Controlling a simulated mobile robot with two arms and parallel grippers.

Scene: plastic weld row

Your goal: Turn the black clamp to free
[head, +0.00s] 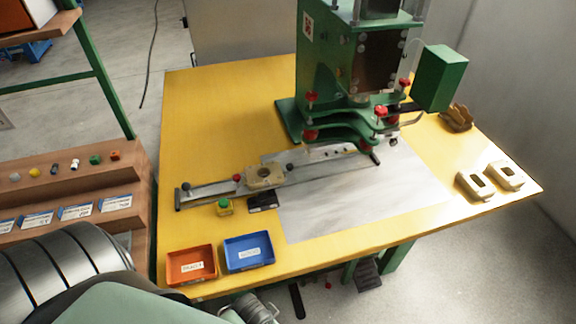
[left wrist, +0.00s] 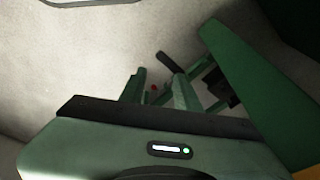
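On the slide rail on the yellow table, the pale fixture (head: 265,177) has a small black knob (head: 290,167) at its right and a red knob (head: 237,178) at its left. The black knob seems to be the black clamp; its turn position is too small to tell. Neither the clamp nor the fixture shows in the left wrist view, which looks at the floor and green legs. Parts of my own arm and body fill the lower left of the head view.
A green press (head: 330,75) stands at the back of the table (head: 215,105). An orange tray (head: 191,265) and a blue tray (head: 249,252) lie at the front left, near a green button (head: 224,203). Two tan parts (head: 475,184) lie at the right. A brown shelf (head: 120,168) is at left.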

